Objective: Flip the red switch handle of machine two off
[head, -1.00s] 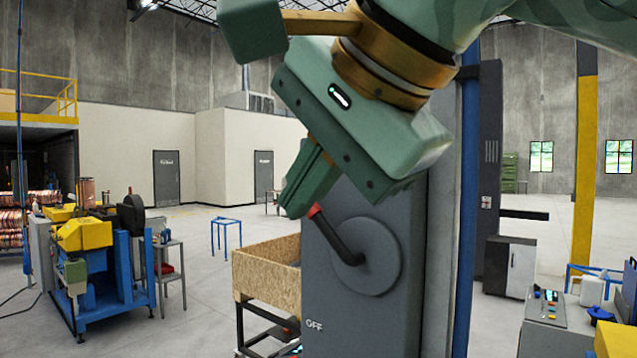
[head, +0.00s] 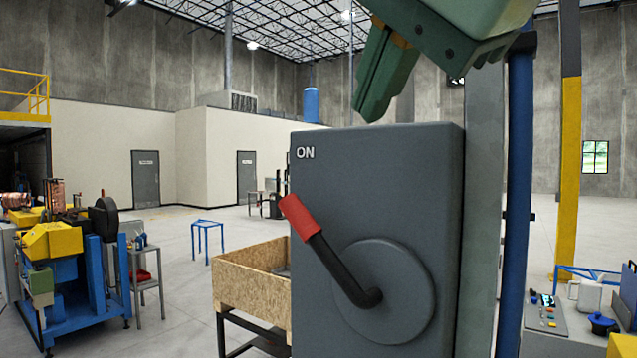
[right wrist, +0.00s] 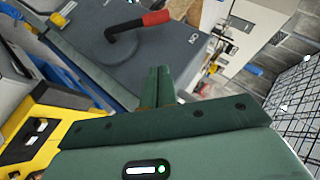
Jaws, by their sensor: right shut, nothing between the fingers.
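The red switch handle (head: 300,216) sits at the end of a black bent lever on a round disc (head: 380,292) on the front of a grey switch box (head: 375,180). The lever slants up and left from the disc, with the red grip toward the ON label (head: 305,152). The handle also shows in the right wrist view (right wrist: 158,17). My right gripper (head: 368,110) is shut and empty, above the box top and apart from the handle. It also shows in the right wrist view (right wrist: 158,72). My left gripper is not in view.
A wooden crate (head: 235,285) on a black stand is left of the box. A blue post (head: 518,170) stands close on its right.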

